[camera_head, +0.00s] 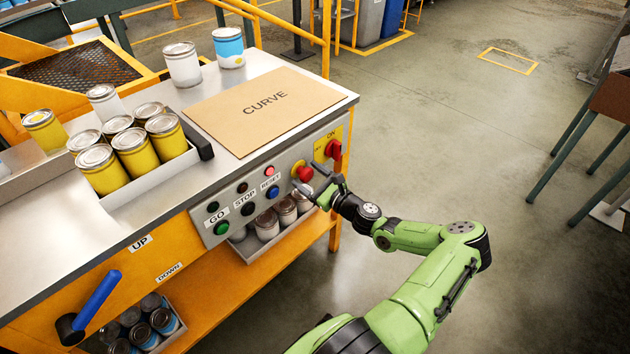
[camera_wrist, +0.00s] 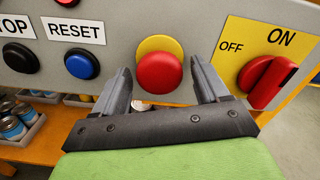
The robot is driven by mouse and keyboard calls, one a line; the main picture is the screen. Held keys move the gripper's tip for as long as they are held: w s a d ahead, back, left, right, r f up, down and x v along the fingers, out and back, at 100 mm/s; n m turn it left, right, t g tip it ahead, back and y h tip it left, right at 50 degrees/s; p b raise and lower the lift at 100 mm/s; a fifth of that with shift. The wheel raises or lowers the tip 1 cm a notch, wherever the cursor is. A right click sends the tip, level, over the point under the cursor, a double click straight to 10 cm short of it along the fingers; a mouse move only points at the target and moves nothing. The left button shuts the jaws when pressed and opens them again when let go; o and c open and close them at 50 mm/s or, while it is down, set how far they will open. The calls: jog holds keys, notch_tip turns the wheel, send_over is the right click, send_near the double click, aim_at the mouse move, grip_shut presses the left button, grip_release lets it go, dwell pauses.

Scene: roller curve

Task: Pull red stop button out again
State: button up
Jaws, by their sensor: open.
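The red stop button (camera_wrist: 158,74) is a round red mushroom head on a yellow collar, on the grey control panel; in the wrist view it sits between and just beyond my fingertips. It also shows in the head view (camera_head: 304,173), partly beside my fingers. My gripper (camera_wrist: 160,80) is open, with one dark finger to the left of the button and one to the right; neither visibly touches it. In the head view my gripper (camera_head: 320,181) is at the panel's right part. How far the button is pressed in is hard to tell.
Right of the button is a red ON/OFF rotary switch (camera_wrist: 267,82) on a yellow plate. Left of it is a blue RESET button (camera_wrist: 82,65). A CURVE board (camera_head: 262,110) lies on the table above. Trays with cans (camera_head: 275,225) stand below.

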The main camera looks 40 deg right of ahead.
jog(key=s+p, duration=0.3)
jog(key=s, duration=1.2)
jog(key=shift+s+d, duration=0.25)
jog(key=shift+s, duration=0.05)
jog(key=w+a+r+n+g+y+p, duration=0.1)
jog(key=a+r+n+g+y+p, duration=0.15)
jog(key=a+r+n+g, duration=0.55)
jog(key=w+a+r+n+g+y+p, duration=0.2)
jog(key=a+r+n+g+y, duration=0.15)
jog(key=a+n+g, duration=0.55)
jog(key=s+a+r+n+t+h+p, duration=0.1)
jog(key=s+a+r+n, duration=0.3)
jog(key=r, duration=0.4)
jog(key=s+a+r+n+t+h+p, duration=0.2)
jog(key=s+a+r+n+h, duration=0.1)
jog(key=r, duration=0.5)
jog(key=s+a+r+n+t+h+p, duration=0.1)
jog(key=s+a+r+n+h+p, duration=0.1)
jog(key=s+a+r+n, duration=0.4)
jog(key=shift+a+r+n+t+h, duration=0.3)
jog(key=shift+a+r+n, duration=0.05)
jog(key=shift+r+n, duration=0.65)
